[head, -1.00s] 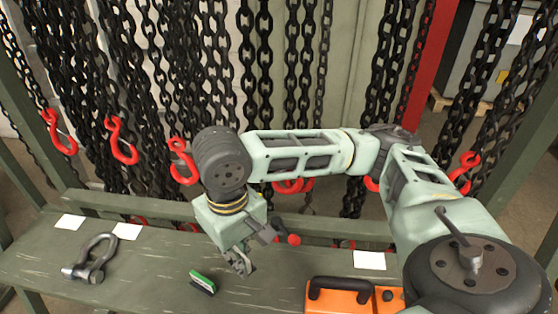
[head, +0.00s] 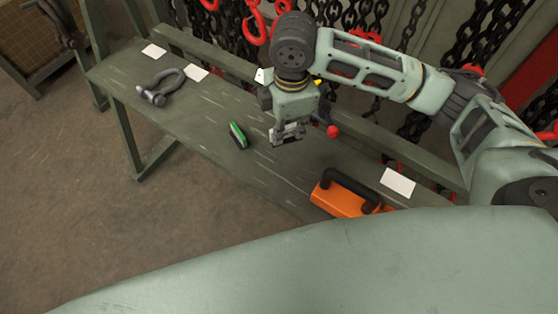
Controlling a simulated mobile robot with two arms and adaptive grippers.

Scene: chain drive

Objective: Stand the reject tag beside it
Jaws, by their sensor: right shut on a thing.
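My right gripper (head: 288,133) is over the middle of the green bench (head: 200,98), pointing down. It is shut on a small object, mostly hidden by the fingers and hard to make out. A red knob (head: 333,131) shows just right of the gripper. I cannot clearly make out the reject tag. A small white piece with a dark mark (head: 262,75) shows behind the wrist, and I cannot tell what it is. A dark grey shackle (head: 162,88) lies at the bench's left. A green-and-black block (head: 238,135) lies left of the gripper, apart from it. My left gripper is not in view.
An orange device with a black handle (head: 345,195) stands on the bench, right of the gripper. White cards (head: 153,50) (head: 196,73) (head: 397,181) lie along the bench's back. Chains with red hooks (head: 255,22) hang behind. The bench between shackle and green block is clear.

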